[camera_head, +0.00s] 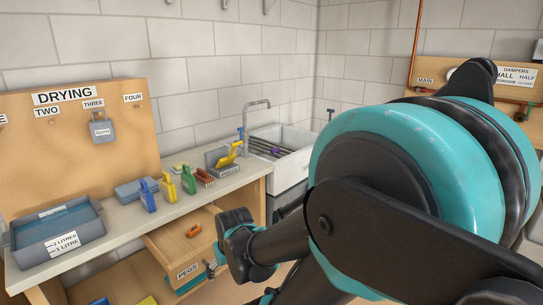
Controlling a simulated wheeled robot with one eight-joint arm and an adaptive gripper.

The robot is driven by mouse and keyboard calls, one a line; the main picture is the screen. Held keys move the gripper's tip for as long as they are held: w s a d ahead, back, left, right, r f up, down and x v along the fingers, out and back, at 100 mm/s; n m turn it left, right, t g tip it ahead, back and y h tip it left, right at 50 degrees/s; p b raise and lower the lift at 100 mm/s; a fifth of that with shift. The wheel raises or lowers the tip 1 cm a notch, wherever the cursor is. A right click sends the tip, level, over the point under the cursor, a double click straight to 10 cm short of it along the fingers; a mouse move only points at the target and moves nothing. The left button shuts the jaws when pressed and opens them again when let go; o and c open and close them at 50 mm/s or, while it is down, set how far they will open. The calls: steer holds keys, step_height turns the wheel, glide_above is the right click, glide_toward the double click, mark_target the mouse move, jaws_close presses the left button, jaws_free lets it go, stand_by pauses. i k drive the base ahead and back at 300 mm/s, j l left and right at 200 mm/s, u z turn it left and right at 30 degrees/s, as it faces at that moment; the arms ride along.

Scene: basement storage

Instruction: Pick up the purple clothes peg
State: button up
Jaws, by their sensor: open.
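A small purple item (275,151), which looks like the purple clothes peg, is at the sink at the back, by the dark bars across the basin. It is too small to tell how it lies. My arm fills the right side of the view and reaches down to the bottom middle.
The white sink (291,174) has a grey tap (244,117). The worktop (122,221) holds a grey tray (57,241), blue, yellow and green items, and brushes. The open PEGS drawer (168,243) holds an orange item (194,230) and juts out below.

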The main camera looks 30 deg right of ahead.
mark_target(276, 150)
steer(key=i+l, duration=0.1)
steer(key=l, duration=0.2)
steer(key=i+l, duration=0.1)
steer(key=l, duration=0.25)
steer(key=i+l, duration=0.1)
steer(key=l, duration=0.2)
steer(key=i+l, duration=0.15)
steer(key=l, duration=0.15)
